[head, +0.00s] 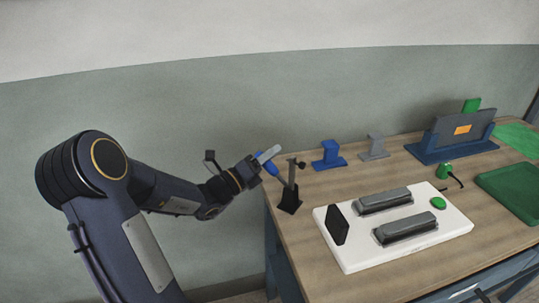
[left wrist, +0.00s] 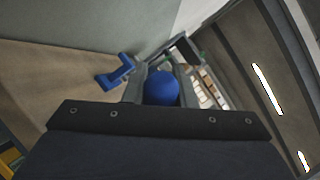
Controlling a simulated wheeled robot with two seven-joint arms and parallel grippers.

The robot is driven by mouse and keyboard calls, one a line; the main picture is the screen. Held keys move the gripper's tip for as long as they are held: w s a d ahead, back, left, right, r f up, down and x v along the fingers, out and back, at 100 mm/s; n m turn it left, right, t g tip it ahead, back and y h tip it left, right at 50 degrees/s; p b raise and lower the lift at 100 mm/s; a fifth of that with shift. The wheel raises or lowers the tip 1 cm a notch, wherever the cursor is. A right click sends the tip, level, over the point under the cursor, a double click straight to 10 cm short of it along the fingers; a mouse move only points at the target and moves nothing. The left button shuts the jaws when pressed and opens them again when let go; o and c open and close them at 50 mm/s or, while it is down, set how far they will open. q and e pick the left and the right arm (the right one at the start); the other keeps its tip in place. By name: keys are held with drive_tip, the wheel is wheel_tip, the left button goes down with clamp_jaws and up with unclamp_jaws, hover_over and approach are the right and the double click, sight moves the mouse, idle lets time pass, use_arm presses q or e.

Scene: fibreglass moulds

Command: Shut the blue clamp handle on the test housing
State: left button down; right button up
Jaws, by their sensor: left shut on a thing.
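The blue clamp handle (head: 267,164) slants up and to the left from a grey clamp on a black base (head: 289,203) at the table's left end. My left gripper (head: 269,156) comes in from the left and is shut on this handle, its grey finger partly covering it. In the left wrist view the handle shows as a blue round end (left wrist: 161,88) between the two fingers. The handle stands raised, not lying flat. I cannot tell which piece is the test housing. My right gripper is not in view.
A white plate (head: 352,257) with two grey blocks, a black panel and a green button lies right of the clamp. A blue bracket (head: 328,154), a grey bracket (head: 375,147) and a dark blue stand (head: 450,152) are behind. A green tray (head: 510,190) is at right.

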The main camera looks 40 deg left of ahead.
use_arm(q)
drive_tip(key=d+r+m+p, duration=0.1)
drive_tip(key=m, duration=0.1)
drive_tip(key=d+r+m+g+p, duration=0.1)
drive_tip(key=m, duration=0.1)
drive_tip(key=d+r+m+g+h+p, duration=0.1)
drive_tip(key=d+m+p, duration=0.1)
idle(0.3)
drive_tip(key=c, duration=1.2)
unclamp_jaws()
drive_tip(key=shift+a, duration=0.1)
drive_tip(key=v, duration=0.7)
drive_tip(key=shift+s+a, duration=0.15)
drive_tip(key=shift+s, duration=0.2)
